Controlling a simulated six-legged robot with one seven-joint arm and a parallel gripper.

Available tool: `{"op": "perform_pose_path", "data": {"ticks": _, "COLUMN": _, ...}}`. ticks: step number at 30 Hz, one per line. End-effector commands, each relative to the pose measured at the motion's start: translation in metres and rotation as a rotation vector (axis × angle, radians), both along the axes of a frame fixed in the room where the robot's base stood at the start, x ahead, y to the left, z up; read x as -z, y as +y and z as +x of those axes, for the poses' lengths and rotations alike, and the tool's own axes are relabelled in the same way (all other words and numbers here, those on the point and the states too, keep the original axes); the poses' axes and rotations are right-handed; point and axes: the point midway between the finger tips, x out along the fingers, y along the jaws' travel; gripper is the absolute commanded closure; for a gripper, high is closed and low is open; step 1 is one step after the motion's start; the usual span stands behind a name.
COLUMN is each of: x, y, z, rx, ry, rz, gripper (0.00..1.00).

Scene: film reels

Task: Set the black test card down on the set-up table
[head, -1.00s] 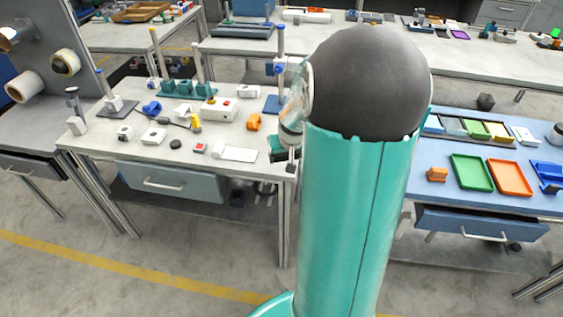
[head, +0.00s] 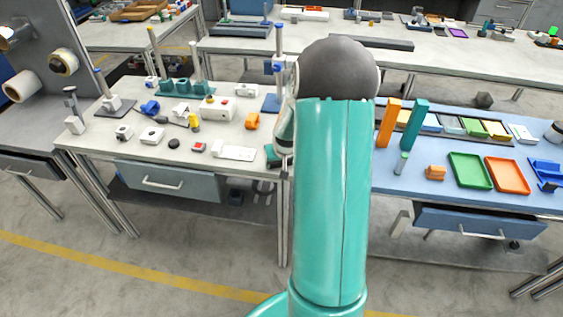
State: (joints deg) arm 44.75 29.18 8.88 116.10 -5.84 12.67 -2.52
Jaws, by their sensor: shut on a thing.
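I cannot make out the black test card in the head view. My gripper is also out of sight, hidden behind my own upright teal arm, which fills the middle of the picture. Which table is the set-up table is not marked. A pale-topped table (head: 105,140) stands at the left, carrying several small parts. A blue-topped table (head: 440,195) stands at the right. Part of each table is covered by my arm.
On the pale table are a white tray (head: 235,153), a black round piece (head: 174,144) and an orange piece (head: 252,121). The blue table holds an upright orange block (head: 388,122), a teal block (head: 413,125), a green tray (head: 470,171) and an orange tray (head: 508,177).

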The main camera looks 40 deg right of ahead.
Motion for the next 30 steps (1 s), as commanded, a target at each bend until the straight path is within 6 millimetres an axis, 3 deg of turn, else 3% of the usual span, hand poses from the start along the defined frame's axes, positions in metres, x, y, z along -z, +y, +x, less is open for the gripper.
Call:
{"op": "perform_pose_path", "data": {"ticks": 4, "x": 0.003, "y": 0.000, "z": 0.000, "rx": 0.000, "ry": 0.000, "rz": 0.000, "gripper": 0.51}}
{"op": "perform_pose_path", "data": {"ticks": 5, "x": 0.003, "y": 0.000, "z": 0.000, "rx": 0.000, "ry": 0.000, "rz": 0.000, "gripper": 0.26}}
{"op": "perform_pose_path", "data": {"ticks": 8, "x": 0.003, "y": 0.000, "z": 0.000, "rx": 0.000, "ry": 0.000, "rz": 0.000, "gripper": 0.06}}
{"op": "perform_pose_path", "data": {"ticks": 20, "x": -0.003, "y": 0.000, "z": -0.001, "rx": 0.001, "ry": 0.000, "rz": 0.000, "gripper": 0.06}}
{"op": "perform_pose_path", "data": {"ticks": 30, "x": -0.057, "y": 0.010, "z": -0.020, "rx": 0.003, "ry": -0.004, "rz": -0.003, "gripper": 0.06}}
